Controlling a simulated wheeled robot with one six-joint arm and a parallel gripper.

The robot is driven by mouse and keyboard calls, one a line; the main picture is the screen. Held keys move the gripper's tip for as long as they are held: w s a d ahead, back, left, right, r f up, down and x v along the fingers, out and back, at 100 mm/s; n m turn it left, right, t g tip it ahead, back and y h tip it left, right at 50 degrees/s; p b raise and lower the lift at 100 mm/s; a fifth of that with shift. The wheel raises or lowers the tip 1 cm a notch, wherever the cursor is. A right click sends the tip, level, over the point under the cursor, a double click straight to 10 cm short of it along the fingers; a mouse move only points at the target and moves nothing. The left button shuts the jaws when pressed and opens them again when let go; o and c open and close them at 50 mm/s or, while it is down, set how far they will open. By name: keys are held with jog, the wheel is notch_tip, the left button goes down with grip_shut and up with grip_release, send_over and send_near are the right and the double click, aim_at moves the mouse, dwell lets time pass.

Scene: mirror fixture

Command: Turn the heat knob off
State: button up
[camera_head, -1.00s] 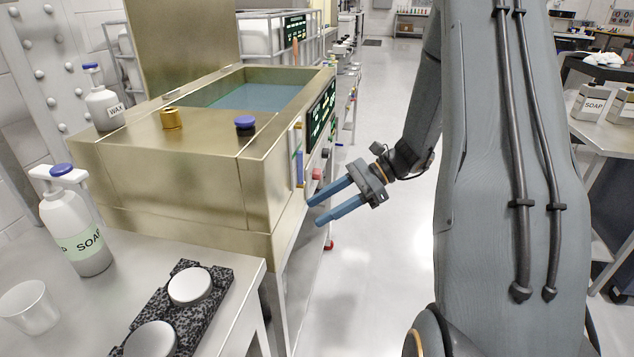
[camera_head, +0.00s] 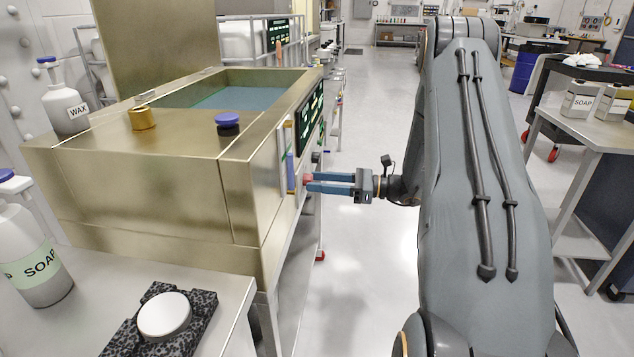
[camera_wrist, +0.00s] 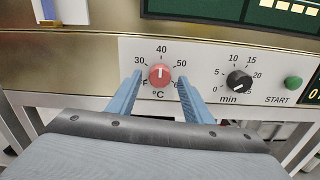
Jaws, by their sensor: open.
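The heat knob (camera_wrist: 159,75) is a red dial on a white panel, with a °C scale marked 30, 40, 50 and on around it. Its white pointer line stands close to upright, toward 40. My gripper (camera_wrist: 158,88) is open, with one blue finger on each side of the knob; I cannot tell whether they touch it. In the head view my gripper (camera_head: 312,182) reaches the front panel of the brass-coloured tank (camera_head: 150,185) from the right. The red knob (camera_head: 306,179) shows only partly there, at the fingertips.
A black min knob (camera_wrist: 239,80) and a green START button (camera_wrist: 293,82) sit to the right on the panel. A dark display (camera_wrist: 235,12) is above. A soap bottle (camera_head: 35,255) stands on the near table. The floor aisle is clear.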

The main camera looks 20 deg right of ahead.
jog(key=shift+w+a, duration=0.25)
jog(key=shift+a, duration=0.2)
jog(key=shift+c, duration=0.4)
jog(key=c, duration=1)
